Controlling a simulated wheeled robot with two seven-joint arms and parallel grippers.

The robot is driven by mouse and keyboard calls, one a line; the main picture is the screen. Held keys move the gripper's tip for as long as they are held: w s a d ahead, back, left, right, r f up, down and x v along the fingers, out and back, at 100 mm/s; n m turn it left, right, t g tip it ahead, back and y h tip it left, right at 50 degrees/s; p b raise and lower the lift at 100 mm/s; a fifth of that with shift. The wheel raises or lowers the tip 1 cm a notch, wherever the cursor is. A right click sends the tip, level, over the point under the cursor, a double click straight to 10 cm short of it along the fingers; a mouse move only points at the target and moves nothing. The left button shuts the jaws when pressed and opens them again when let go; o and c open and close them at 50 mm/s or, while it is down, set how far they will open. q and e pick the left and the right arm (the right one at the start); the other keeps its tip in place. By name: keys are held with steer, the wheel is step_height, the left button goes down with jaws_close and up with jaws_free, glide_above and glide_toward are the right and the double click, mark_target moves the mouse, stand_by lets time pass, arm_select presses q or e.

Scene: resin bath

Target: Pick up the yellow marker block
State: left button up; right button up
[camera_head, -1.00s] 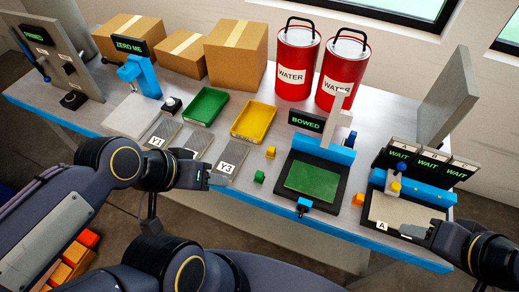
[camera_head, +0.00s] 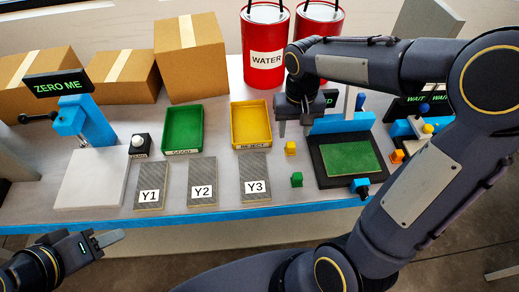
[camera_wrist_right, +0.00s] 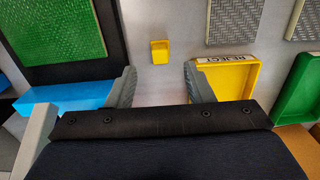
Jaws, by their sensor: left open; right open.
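The small yellow marker block (camera_head: 290,148) stands on the table between the yellow reject tray and the green-topped fixture. My right gripper (camera_head: 295,130) is open above and slightly behind it in the head view. In the right wrist view the yellow marker block (camera_wrist_right: 160,51) lies ahead of the gap between the open fingers (camera_wrist_right: 160,88), apart from both. My left gripper (camera_head: 95,242) is at the lower left, off the table's front edge, open and empty.
The yellow reject tray (camera_head: 233,124) and green tray (camera_head: 166,129) stand left of the block. The fixture with the green plate (camera_head: 349,159) is at right. Textured plates such as Y3 (camera_head: 255,167) lie along the front.

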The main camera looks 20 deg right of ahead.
mark_target(291, 144)
steer(key=shift+w+a+f, duration=0.15)
steer(key=shift+w+f, duration=0.05)
steer(key=shift+f, duration=0.2)
steer(key=f, duration=0.7)
steer(key=shift+w+d+f, duration=0.1)
steer(key=shift+w+d, duration=0.1)
steer(key=shift+d, duration=0.05)
steer(key=c, duration=0.9)
